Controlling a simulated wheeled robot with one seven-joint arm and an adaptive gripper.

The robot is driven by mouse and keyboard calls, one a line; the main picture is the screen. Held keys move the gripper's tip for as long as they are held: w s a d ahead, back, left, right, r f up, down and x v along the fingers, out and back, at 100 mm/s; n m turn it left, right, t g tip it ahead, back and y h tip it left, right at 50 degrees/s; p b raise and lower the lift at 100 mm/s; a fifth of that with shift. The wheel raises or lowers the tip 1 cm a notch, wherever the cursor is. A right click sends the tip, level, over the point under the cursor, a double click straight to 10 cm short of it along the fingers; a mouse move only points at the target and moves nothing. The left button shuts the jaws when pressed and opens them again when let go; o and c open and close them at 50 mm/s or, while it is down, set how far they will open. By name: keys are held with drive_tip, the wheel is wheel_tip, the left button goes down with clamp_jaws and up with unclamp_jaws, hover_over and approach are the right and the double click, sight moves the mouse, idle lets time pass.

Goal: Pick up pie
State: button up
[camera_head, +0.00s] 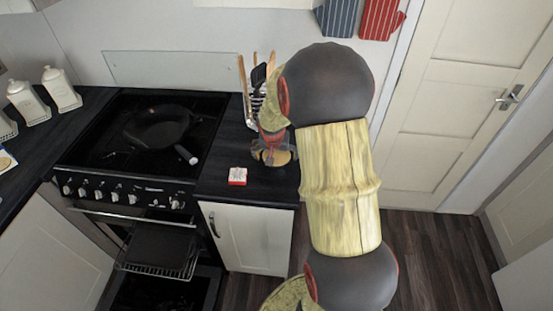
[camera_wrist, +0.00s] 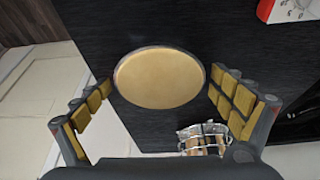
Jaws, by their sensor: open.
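The pie (camera_wrist: 159,78) is a round, flat, golden-tan disc with a thin dark rim, lying on the black worktop. In the wrist view it sits between the fingertips of my gripper (camera_wrist: 160,88), one finger at its left and one at its right. My gripper is open and holds nothing. In the head view my gripper (camera_head: 273,152) points down over the worktop right of the stove. There the pie (camera_head: 280,158) shows only in part behind the fingers. I cannot tell whether the fingers touch it.
A small red and white box (camera_head: 237,176) lies left of my gripper, also at the wrist view's top right (camera_wrist: 292,10). A wire utensil holder (camera_wrist: 203,137) stands behind the pie. The stove (camera_head: 140,140) holds a black pan (camera_head: 158,126); its oven door is open below.

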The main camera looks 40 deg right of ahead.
drive_tip(key=shift+r, duration=0.1)
drive_tip(key=shift+c, duration=0.4)
drive_tip(key=c, duration=1.1)
drive_tip(key=shift+c, duration=0.7)
